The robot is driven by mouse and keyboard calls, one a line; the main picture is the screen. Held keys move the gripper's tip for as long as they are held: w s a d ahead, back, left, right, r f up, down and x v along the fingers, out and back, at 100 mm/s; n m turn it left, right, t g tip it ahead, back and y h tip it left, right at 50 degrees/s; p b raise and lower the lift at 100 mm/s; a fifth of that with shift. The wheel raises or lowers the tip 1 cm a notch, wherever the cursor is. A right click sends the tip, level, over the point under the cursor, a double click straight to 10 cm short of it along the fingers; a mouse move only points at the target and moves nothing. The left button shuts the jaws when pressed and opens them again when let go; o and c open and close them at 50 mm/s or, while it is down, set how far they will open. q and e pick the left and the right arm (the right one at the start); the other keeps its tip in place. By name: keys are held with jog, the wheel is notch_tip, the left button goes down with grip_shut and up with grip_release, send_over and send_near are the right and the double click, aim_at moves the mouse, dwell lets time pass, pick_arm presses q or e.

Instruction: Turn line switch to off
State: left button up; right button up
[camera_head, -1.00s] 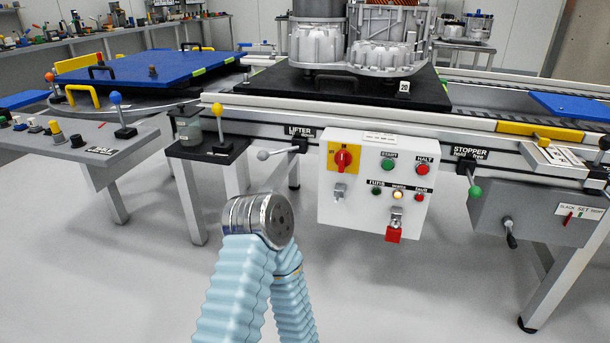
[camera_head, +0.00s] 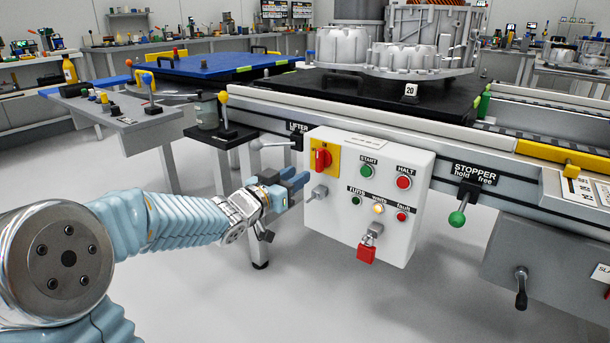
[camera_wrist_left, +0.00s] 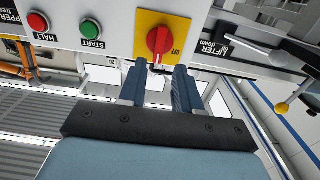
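The line switch is a red rotary knob (camera_head: 322,159) on a yellow plate (camera_head: 334,152) at the upper left of the white control box (camera_head: 415,160). My left gripper (camera_head: 300,181) is just left of the box, in front of the switch side. In the left wrist view the red knob (camera_wrist_left: 159,40) is just beyond the fingertips, and its yellow plate (camera_wrist_left: 172,20) shows behind it. The left fingers (camera_wrist_left: 158,70) are apart with a gap between them and nothing held. Whether they touch the knob I cannot tell. My right gripper is not in view.
Beside the switch are the green START button (camera_head: 367,171) and red HALT button (camera_head: 404,182). A key switch (camera_head: 319,192) is below the knob, and a red padlock (camera_head: 366,253) hangs lower. The LIFTER lever (camera_head: 272,144) is left of the box; the STOPPER lever (camera_head: 462,202) is right.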

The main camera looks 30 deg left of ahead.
aim_at(317, 162)
pick_arm(q)
jog(key=shift+w+d, duration=0.15)
jog(key=shift+w, duration=1.85)
jog(key=shift+w+d, duration=0.15)
jog(key=shift+w, duration=1.8)
grip_shut()
jog(key=shift+r+p, duration=0.2)
jog(key=shift+p, duration=0.15)
jog(key=n+p, duration=0.4)
jog(key=n, duration=0.1)
jog(key=n+p, duration=0.2)
jog(key=shift+r, duration=0.35)
jog(key=n+p, duration=0.6)
jog(key=n, duration=0.4)
jog(key=shift+f+n+p, duration=0.15)
jog(key=shift+n+p, duration=0.15)
grip_release()
jog(key=shift+f+b, duration=0.4)
jog(key=shift+b, duration=0.3)
jog(key=s, duration=0.6)
jog(key=shift+a, duration=0.25)
